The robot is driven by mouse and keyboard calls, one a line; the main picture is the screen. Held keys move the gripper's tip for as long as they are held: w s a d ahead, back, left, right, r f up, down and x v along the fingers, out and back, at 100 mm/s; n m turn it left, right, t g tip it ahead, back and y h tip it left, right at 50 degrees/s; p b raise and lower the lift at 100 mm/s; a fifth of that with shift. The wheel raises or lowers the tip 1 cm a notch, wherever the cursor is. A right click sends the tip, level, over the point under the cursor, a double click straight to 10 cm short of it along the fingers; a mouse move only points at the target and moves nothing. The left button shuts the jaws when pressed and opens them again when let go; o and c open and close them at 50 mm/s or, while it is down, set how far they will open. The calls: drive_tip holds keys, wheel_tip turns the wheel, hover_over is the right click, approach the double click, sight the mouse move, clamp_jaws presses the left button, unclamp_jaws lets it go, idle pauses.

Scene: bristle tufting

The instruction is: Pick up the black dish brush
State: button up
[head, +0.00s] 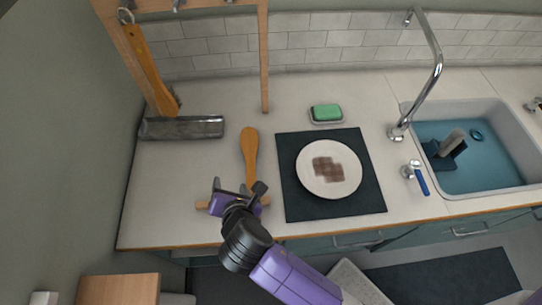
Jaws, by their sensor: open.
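I cannot clearly make out a black dish brush in the head view. My gripper (240,200), purple and black, is open over the front left of the counter. It is over the near end of a long wooden piece (249,155) with a rounded far end. A short wooden bar (203,205) shows beside and partly under the gripper. What lies directly below the gripper is hidden. A dark item (437,155) with a grey block (453,142) is in the sink; I cannot tell what it is.
A wooden-handled brush (150,68) hangs from a wooden rack above a grey tray (182,127). A white plate (312,183) with brown stains sits on a dark mat (300,211). A green sponge (326,112) lies behind. The sink (520,150) and tap (437,62) are right.

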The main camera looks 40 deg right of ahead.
sight(252, 183)
drive_tip(key=s+d+f+n, duration=0.1)
drive_tip(key=s+d+n+g+h, duration=0.1)
drive_tip(key=s+d+f+n+g, duration=0.1)
drive_tip(key=n, duration=0.1)
drive_tip(key=shift+s+d+f, duration=0.3)
drive_tip(key=shift+s+f, duration=0.05)
drive_tip(key=shift+s, duration=0.05)
drive_tip(key=shift+p+x, duration=0.35)
drive_tip(key=shift+x, duration=3.5)
drive_tip(key=shift+s+d, duration=0.1)
drive_tip(key=shift+d, duration=0.1)
drive_tip(key=shift+c, duration=0.3)
drive_tip(key=shift+r, duration=0.1)
clamp_jaws()
